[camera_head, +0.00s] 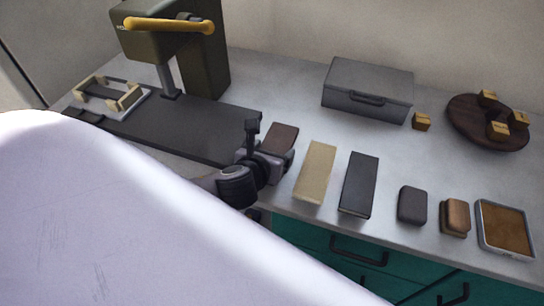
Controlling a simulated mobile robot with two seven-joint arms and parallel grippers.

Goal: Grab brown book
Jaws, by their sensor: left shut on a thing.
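The brown book (281,138) is a small dark brown block at the front middle of the counter, left of a tan book. My left gripper (264,158) is at its near end and shut on it. The gripper hides the book's near part. I cannot tell whether the book touches the counter. My right gripper is not in view.
A tan book (315,172) and a black book (359,184) lie close to the right. A dark block (412,205), a brown block (455,217) and a framed brown tray (506,230) follow along the front edge. A grey case (367,91) stands behind. A machine (190,55) stands at the left.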

